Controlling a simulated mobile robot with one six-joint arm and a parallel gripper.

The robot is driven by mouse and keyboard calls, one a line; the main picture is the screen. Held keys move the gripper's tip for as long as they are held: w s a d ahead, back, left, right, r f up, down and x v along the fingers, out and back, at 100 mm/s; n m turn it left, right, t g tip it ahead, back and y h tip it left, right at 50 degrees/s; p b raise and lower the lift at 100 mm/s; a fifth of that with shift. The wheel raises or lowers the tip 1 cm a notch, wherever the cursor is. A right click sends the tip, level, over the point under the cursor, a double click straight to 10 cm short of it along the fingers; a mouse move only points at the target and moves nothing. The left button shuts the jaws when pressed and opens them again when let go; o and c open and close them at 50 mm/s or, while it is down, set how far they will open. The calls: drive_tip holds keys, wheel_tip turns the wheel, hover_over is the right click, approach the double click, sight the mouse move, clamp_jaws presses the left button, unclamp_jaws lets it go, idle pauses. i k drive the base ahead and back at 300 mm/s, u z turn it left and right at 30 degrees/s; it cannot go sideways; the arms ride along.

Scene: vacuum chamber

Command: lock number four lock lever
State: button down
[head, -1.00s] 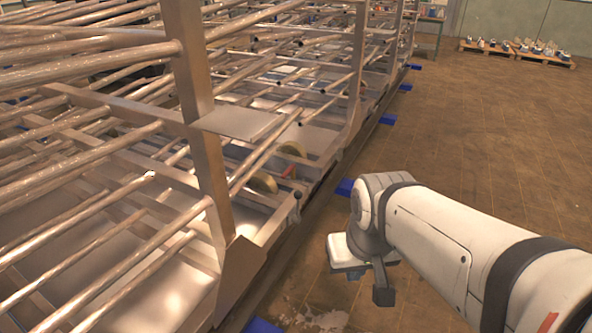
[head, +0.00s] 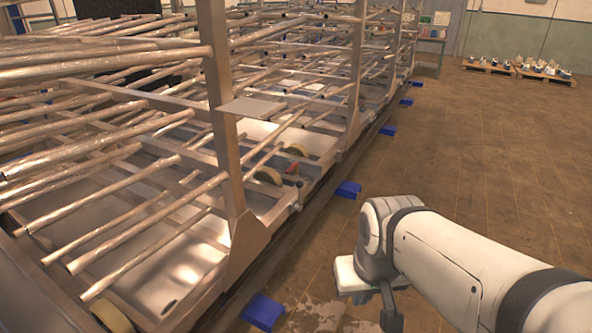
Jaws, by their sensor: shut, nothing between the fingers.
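A small lever-like handle with a dark knob (head: 300,184) stands on the near side rail of the metal rack, right of the nearest upright post. It may be a lock lever, but no number can be read and its locked state cannot be told. My gripper (head: 391,316) is at the end of my white arm, over the floor right of the rack. It looks shut and empty, clear of the rack and the lever. Its fingertips are small and partly hidden by the wrist.
The long metal rack (head: 232,180) with many protruding tubes fills the left side. Blue floor blocks (head: 263,311) line its lower edge. The brown tiled floor to the right is open; loaded pallets (head: 520,70) stand far back.

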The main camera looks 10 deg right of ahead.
sight(298, 207)
drive_tip(key=u, duration=0.15)
drive_tip(key=i, duration=0.95)
drive_tip(key=z, duration=0.05)
